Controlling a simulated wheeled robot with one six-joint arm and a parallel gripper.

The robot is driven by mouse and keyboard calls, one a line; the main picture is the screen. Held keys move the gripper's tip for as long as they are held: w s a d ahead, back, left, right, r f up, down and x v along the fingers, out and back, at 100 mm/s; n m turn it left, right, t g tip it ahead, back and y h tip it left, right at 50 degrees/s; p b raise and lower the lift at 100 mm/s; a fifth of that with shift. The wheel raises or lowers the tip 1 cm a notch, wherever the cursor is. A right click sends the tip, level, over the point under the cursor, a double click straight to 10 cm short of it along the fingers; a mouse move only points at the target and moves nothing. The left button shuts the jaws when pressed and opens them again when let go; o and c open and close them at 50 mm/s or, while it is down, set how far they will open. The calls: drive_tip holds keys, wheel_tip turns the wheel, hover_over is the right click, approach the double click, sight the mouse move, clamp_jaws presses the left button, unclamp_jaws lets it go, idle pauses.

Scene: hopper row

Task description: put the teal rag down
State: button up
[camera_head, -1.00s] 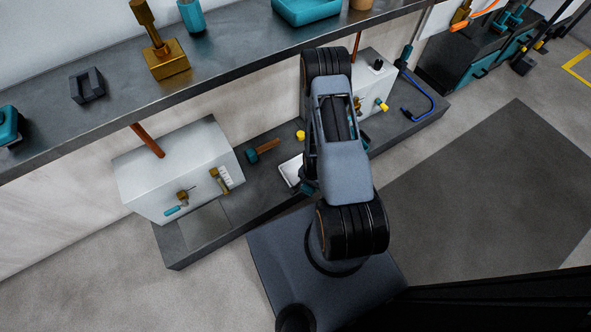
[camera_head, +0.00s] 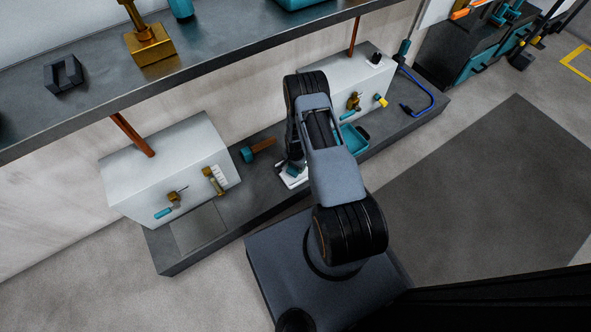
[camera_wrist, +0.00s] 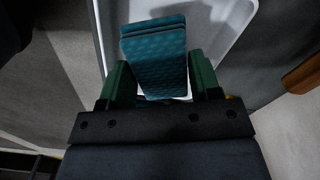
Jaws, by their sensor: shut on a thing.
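The teal rag (camera_wrist: 155,60) is a folded, patterned cloth in the wrist view. My gripper (camera_wrist: 160,82) is shut on it, with a green finger on each side. The rag is above a white tray (camera_wrist: 235,30), whose raised rim shows around it; I cannot tell whether the rag touches the tray floor. In the head view the white tray (camera_head: 291,181) lies on the low dark ledge, and a bit of the teal rag (camera_head: 293,170) shows over it. My arm hides most of my gripper there.
Two white hoppers (camera_head: 160,170) (camera_head: 345,80) stand on the dark ledge (camera_head: 185,255) left and right of the tray. A teal-headed tool with a brown handle (camera_head: 258,150) lies left of it, and a teal tray (camera_head: 354,140) sits right. A dark shelf (camera_head: 215,55) runs above.

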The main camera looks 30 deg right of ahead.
sight(296, 169)
drive_tip(key=shift+w+f+b, duration=0.15)
drive_tip(key=shift+f+b, duration=0.75)
drive_tip(key=shift+f, duration=0.85)
drive_tip(key=shift+f, duration=0.15)
drive_tip(key=o, duration=1)
wheel_tip(296, 169, up, 12)
drive_tip(key=p, duration=0.5)
drive_tip(key=shift+r, duration=0.2)
